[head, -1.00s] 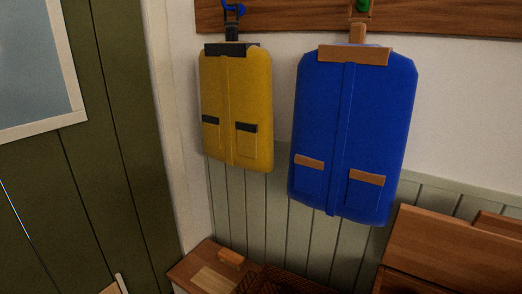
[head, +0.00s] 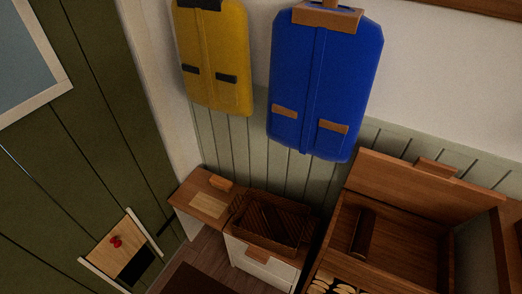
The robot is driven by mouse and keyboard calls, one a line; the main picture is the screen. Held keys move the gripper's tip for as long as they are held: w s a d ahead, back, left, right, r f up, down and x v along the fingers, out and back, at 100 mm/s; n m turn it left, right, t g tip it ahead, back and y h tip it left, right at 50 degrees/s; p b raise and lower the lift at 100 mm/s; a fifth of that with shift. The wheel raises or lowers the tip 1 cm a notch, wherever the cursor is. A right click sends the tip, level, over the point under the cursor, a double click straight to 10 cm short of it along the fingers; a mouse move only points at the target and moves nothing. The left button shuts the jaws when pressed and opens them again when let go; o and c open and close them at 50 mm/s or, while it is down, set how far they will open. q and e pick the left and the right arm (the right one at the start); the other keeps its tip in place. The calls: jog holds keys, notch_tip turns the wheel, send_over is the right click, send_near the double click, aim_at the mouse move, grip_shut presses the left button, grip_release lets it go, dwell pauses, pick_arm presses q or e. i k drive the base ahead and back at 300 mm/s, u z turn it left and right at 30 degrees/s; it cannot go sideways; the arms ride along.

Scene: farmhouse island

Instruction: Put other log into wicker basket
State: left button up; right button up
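The brown wicker basket (head: 283,241) stands low by the wall, below the hanging coats. Its inside is dark with slanting stripes, and I cannot tell whether anything lies in it. A dark brown piece that looks like a log (head: 362,233) is inside the open wooden chest (head: 405,245), towards its left side. Neither of my grippers is in view.
A yellow coat (head: 215,60) and a blue coat (head: 323,85) hang on the wall. A small wooden block (head: 221,182) lies on a wooden top left of the basket. White drawers (head: 262,268) are below the basket. A green door (head: 95,130) is at left.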

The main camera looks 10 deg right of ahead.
aim_at(359, 248)
jog(key=z, duration=1.4)
